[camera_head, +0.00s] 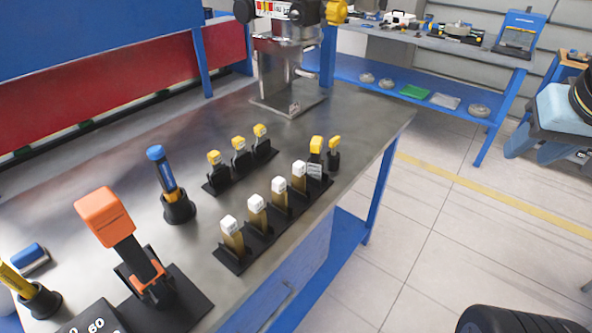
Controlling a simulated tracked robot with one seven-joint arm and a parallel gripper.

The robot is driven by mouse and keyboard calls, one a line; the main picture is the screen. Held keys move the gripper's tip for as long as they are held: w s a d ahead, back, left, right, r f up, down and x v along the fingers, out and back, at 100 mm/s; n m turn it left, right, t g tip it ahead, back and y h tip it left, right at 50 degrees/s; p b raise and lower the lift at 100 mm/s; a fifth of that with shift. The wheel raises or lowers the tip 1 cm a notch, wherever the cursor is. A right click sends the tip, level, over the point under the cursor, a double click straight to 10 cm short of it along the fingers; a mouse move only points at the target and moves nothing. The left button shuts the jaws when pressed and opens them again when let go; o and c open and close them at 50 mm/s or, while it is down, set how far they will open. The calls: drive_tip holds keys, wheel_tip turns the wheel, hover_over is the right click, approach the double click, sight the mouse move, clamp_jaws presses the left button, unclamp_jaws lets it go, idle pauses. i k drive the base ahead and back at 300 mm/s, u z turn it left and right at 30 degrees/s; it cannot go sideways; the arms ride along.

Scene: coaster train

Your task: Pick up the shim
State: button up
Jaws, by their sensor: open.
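No part is clearly marked as the shim, and I cannot tell which one it is. A black rack holds several white-topped, brass-coloured pieces upright, with a near one (231,234) at its left end. A yellow-topped piece with a pale label (316,158) stands at the rack's far end, with a thinner yellow-topped piece (334,152) beside it. A second black rack behind holds three smaller yellow-topped pieces, the middle one (239,152) among them. All stand on the grey metal workbench (130,195). My gripper is not in view.
An orange-headed tool (104,216) in a black stand and a blue-capped tool (165,172) in a round holder stand left of the racks. A metal machine (286,70) stands at the bench's far end. Tiled floor (440,230) lies open to the right.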

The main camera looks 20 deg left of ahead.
sight(257, 216)
drive_tip(key=u, duration=1.2)
drive_tip(key=k, duration=0.5)
drive_tip(key=u, duration=0.05)
drive_tip(key=i, duration=0.5)
drive_tip(key=u, duration=0.25)
